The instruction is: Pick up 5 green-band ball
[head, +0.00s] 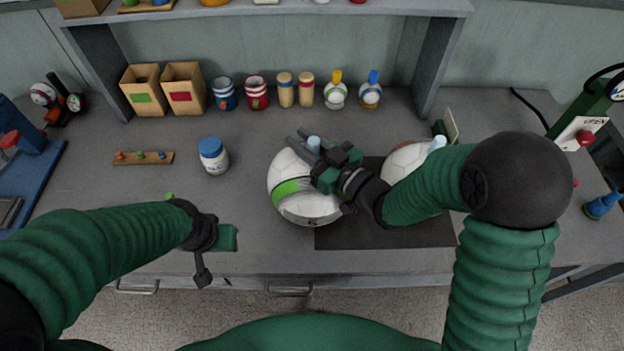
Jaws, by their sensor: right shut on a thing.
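The green-band ball (293,206), white with a green stripe, is at the middle of the bench, over the left edge of a dark mat (345,236). A light blue peg (314,143) stands up at its top. My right gripper (308,147) reaches in from the right and is shut at the peg, hiding part of the ball. I cannot tell whether the ball is clear of the bench. A second white ball with a red-brown band (400,160) is to the right, partly behind my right arm. My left gripper (210,256) is over the front left of the bench; its jaws are unclear.
A white jar with a blue lid (213,155) stands left of the ball. Boxes (183,90), tins (257,93) and bottles (335,93) line the back under a shelf (270,12). A pegged wooden strip (143,158) lies left. A green press-like device (583,112) stands right.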

